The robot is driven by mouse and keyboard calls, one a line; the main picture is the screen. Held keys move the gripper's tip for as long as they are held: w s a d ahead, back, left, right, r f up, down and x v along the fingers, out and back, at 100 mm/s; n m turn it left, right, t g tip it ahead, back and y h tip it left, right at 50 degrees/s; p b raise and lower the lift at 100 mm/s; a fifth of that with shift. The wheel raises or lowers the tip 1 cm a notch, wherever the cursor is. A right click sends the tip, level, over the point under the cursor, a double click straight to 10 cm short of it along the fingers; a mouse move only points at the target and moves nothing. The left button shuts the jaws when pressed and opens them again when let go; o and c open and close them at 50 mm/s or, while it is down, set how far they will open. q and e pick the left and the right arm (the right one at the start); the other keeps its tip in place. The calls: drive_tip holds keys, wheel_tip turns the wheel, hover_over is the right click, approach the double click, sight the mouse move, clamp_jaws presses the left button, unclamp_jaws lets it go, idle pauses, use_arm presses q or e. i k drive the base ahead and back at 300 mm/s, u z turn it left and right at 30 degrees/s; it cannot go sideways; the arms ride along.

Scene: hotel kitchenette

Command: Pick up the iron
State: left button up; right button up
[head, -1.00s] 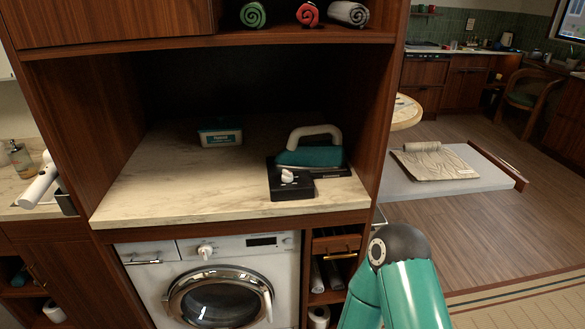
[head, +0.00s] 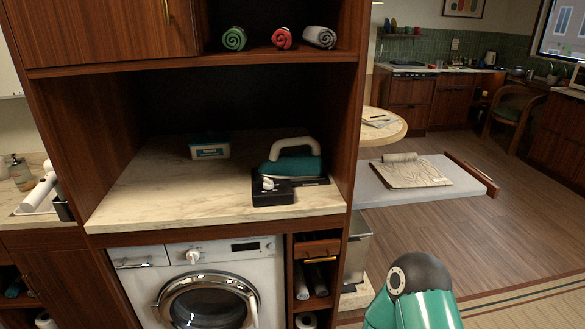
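The iron (head: 291,166) has a teal body and a pale curved handle. It rests on a black base (head: 272,194) with a small white knob, near the right side of the marble counter (head: 160,203) inside the wooden alcove. A teal and dark jointed part of my arm shows at the bottom right, in front of and below the counter and apart from the iron. Neither gripper's fingers are in view.
A small white and teal box (head: 209,149) stands on the counter left of the iron. The alcove's right wall (head: 345,140) is close beside the iron. A shelf with rolled towels (head: 282,38) is above. A washing machine (head: 208,290) sits below. Open floor (head: 480,235) lies to the right.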

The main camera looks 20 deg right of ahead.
sight(309, 163)
drive_tip(key=i, duration=0.85)
drive_tip(key=u, duration=0.2)
drive_tip(key=k, duration=0.9)
drive_tip(key=z, duration=0.2)
drive_tip(key=i, duration=0.9)
drive_tip(key=u, duration=0.05)
